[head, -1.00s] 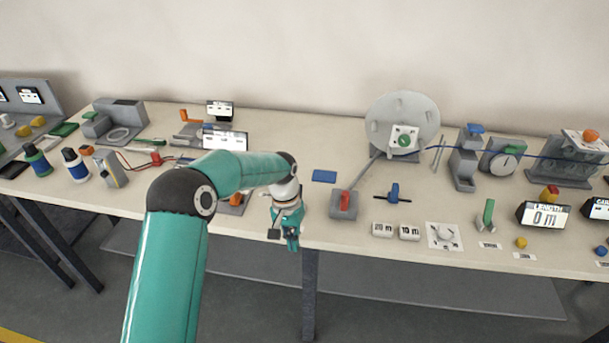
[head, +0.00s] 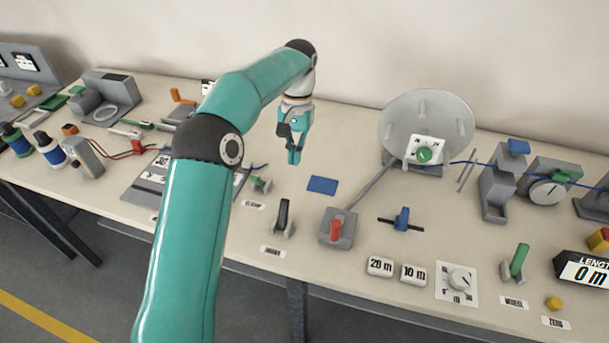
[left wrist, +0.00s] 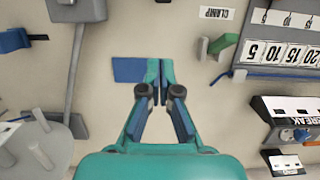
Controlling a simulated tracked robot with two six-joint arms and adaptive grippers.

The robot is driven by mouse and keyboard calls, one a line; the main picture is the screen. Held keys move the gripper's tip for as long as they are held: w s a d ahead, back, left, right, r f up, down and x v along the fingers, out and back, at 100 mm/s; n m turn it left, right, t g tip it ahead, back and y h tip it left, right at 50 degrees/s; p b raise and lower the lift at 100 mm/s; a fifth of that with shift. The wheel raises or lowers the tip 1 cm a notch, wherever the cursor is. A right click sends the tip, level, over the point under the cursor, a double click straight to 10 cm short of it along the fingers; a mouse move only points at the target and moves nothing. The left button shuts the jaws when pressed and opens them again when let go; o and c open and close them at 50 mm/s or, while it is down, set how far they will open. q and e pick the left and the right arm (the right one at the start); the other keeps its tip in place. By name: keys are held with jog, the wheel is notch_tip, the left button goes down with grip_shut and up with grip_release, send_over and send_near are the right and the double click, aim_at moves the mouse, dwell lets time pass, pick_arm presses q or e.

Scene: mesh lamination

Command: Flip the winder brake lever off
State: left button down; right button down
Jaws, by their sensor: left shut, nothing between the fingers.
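A red lever (head: 336,228) stands on a grey box (head: 345,240), and a grey bar (head: 374,184) runs from this box towards the large grey winder disc (head: 420,112). In the left wrist view part of the grey box (left wrist: 76,11) shows at the top. A black lever (head: 284,214) stands left of the box; its label is too small to read. My left gripper (head: 294,158) is shut and empty, pointing down above the table, left of the blue pad in the head view. Its fingers (left wrist: 153,72) show at the pad in the left wrist view. My right gripper is not seen.
The flat blue pad (head: 322,184) lies behind the grey box. A small green lever (head: 262,183) stands left of it. The table between pad and disc is mostly clear.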

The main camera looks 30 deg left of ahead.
aim_at(283, 214)
pick_arm(q)
jog(key=shift+w+a, duration=0.15)
jog(key=shift+w, duration=0.1)
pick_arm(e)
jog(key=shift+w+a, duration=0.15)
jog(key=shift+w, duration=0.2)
pick_arm(q)
jog(key=shift+r, duration=0.1)
jog(key=f, duration=0.3)
jog(key=s+f, duration=0.1)
jog(key=f, duration=0.2)
jog(key=s+f, duration=0.1)
jog(key=f, duration=0.3)
jog(key=shift+d, duration=0.3)
jog(key=shift+s+d+r+p, duration=0.15)
jog(key=shift+s+r+p, duration=0.1)
jog(key=shift+s+r, duration=0.3)
jog(key=shift+s+d+r+p, duration=0.15)
jog(key=shift+s+r+p, duration=0.2)
jog(key=shift+s, duration=0.3)
jog(key=shift+s+d+r, duration=0.1)
jog(key=shift+s+r, duration=0.05)
jog(key=shift+s, duration=0.25)
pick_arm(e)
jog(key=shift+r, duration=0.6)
pick_arm(q)
jog(key=shift+d, duration=0.15)
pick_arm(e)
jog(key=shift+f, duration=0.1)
